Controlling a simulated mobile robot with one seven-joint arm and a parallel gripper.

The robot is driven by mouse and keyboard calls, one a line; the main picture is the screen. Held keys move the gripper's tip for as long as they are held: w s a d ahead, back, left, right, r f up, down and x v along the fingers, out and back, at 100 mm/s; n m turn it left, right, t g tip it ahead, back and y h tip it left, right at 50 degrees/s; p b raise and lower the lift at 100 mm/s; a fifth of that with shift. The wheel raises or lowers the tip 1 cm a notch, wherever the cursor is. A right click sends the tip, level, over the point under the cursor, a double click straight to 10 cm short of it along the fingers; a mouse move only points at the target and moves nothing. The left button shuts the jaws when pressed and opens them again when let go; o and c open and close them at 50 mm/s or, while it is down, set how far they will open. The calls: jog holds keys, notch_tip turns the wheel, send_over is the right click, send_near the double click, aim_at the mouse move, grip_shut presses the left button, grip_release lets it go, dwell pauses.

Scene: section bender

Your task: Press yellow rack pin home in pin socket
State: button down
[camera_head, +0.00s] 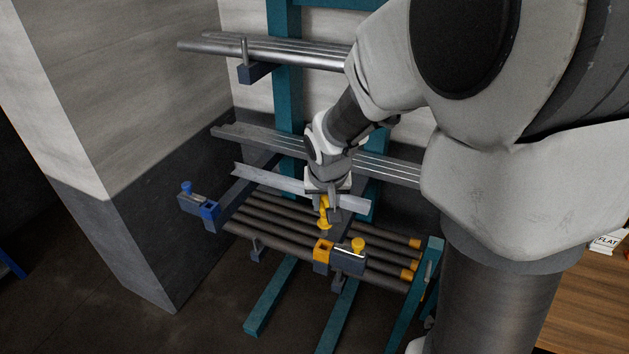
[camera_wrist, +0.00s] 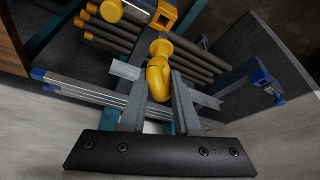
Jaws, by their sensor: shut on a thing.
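The yellow rack pin (camera_head: 323,218) is held in my gripper (camera_head: 327,201), a little behind and above the socket. In the wrist view the pin (camera_wrist: 158,78) lies between the two grey fingers of my gripper (camera_wrist: 157,92), with a bent part and a rounded end. The yellow pin socket (camera_head: 322,251) is at the front end of a rack arm, with a dark opening facing up. It also shows in the wrist view (camera_wrist: 165,15). The pin is apart from the socket. The fingers partly hide the pin.
A yellow-knobbed piece (camera_head: 358,244) sits on a bracket right of the socket. Dark round bars (camera_head: 270,218) lie on the rack below the gripper. A blue socket with a blue knob (camera_head: 186,188) is at the left. A teal upright (camera_head: 427,275) stands at the right.

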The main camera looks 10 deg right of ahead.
aim_at(325, 225)
jog(key=shift+f+b, duration=0.9)
jog(key=shift+f, duration=0.5)
jog(key=shift+f+b, duration=2.5)
jog(key=shift+b, duration=0.1)
dwell(0.6)
jog(key=c, duration=0.6)
grip_release()
jog(key=shift+o, duration=0.2)
jog(key=p+v, duration=0.4)
jog(key=v, duration=1.3)
jog(key=shift+r, duration=0.25)
jog(key=s+d+r+n+t+y+p, duration=0.1)
jog(key=s+r+n+p, duration=0.1)
jog(key=s+r+p, duration=0.6)
jog(key=s+r, duration=0.1)
jog(key=s, duration=0.5)
jog(key=shift+d+r, duration=0.2)
jog(key=shift+r, duration=0.2)
